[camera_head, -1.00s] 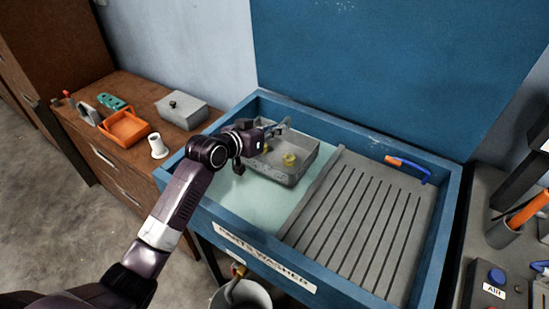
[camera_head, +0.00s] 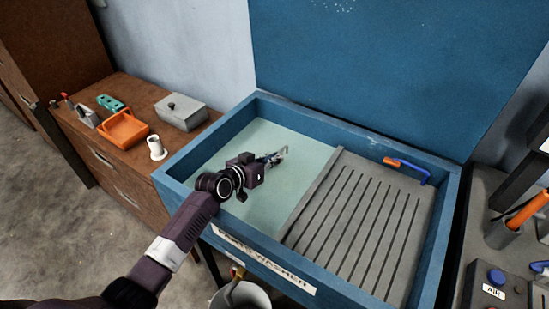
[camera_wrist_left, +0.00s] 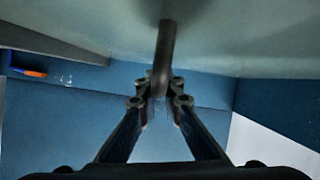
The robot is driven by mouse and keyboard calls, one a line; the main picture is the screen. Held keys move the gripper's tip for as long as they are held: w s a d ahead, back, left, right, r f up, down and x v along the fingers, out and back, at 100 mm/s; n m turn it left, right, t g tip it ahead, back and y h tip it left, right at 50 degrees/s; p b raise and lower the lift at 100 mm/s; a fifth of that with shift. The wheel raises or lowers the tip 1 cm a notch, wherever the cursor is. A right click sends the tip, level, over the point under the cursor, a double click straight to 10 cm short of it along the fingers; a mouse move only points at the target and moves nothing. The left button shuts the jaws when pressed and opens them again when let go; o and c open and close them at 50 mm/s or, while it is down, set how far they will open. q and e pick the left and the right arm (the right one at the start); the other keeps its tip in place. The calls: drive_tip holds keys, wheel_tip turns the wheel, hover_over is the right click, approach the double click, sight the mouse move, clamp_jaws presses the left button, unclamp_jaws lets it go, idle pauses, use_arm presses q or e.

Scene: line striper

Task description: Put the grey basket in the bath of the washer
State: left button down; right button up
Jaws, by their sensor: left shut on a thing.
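The washer (camera_head: 240,123) is a blue tub with a bath (camera_head: 225,145) of pale green, cloudy liquid on its left side. My left gripper (camera_head: 268,160) is low over the bath, shut on the handle of the grey basket (camera_head: 283,152). Only the handle shows in the head view; the basket's body is hidden, apparently below the liquid surface. In the left wrist view the handle (camera_wrist_left: 164,50) is a dark bar between the fingertips of the left gripper (camera_wrist_left: 159,98). My right gripper is not in view.
A grey slotted drainboard (camera_head: 355,215) fills the washer's right side, with an orange-and-blue tool (camera_head: 408,166) at its back. A brown cabinet at left holds an orange tray (camera_head: 124,129), a grey lidded box (camera_head: 181,112) and a white spool (camera_head: 156,148). A bucket (camera_head: 240,298) stands below.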

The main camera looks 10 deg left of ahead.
use_arm(q)
drive_tip(key=shift+r, duration=0.1)
drive_tip(key=c, duration=2.4)
unclamp_jaws()
drive_tip(key=o, duration=0.3)
drive_tip(key=v, duration=0.7)
drive_tip(key=shift+s, duration=0.25)
